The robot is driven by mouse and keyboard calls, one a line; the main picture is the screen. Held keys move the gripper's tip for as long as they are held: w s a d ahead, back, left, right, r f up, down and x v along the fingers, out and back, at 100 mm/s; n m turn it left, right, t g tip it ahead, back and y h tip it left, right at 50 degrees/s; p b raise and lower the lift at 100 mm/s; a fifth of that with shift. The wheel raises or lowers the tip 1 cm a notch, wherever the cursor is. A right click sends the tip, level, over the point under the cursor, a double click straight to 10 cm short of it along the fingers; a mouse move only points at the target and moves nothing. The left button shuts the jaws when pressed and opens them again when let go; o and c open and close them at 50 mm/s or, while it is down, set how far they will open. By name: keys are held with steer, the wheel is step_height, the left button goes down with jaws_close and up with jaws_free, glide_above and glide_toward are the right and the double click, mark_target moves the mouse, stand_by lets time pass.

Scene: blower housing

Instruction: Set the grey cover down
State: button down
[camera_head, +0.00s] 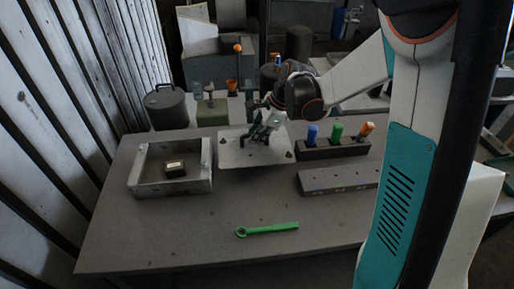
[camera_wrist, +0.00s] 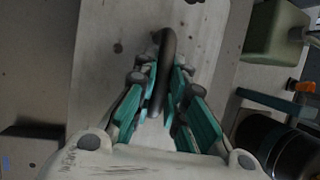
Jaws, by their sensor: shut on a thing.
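The grey cover (camera_head: 232,158) is a flat plate with a dark bar handle, in the middle rear of the table in the head view. My gripper (camera_head: 261,137) is above the plate and shut on its handle. In the wrist view the handle (camera_wrist: 167,75) runs between the teal fingers of my gripper (camera_wrist: 166,68), and the pale cover (camera_wrist: 110,45) fills the middle behind them. The plate looks level and right of the open box. I cannot tell whether its underside touches the table.
The open grey box (camera_head: 200,186) holds a small dark block (camera_head: 175,170). Right of the cover is a dark rack (camera_head: 335,153) with blue, green and orange handles. A grey bar (camera_head: 338,181) and green wrench (camera_head: 267,229) lie nearer. The front left table (camera_head: 150,235) is clear.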

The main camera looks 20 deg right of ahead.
mark_target(257, 146)
steer(key=shift+f+b, duration=0.7)
steer(key=shift+f, duration=1.45)
steer(key=shift+f, duration=0.2)
steer(key=c, duration=1.6)
jaws_free()
steer(key=shift+c, duration=0.2)
steer(key=shift+r, duration=0.1)
steer(key=shift+d+r, duration=0.1)
steer(key=shift+r, duration=0.35)
steer(key=p+v, duration=0.4)
steer(key=v, duration=0.7)
steer(key=shift+r, duration=0.15)
steer(key=shift+s+d, duration=0.1)
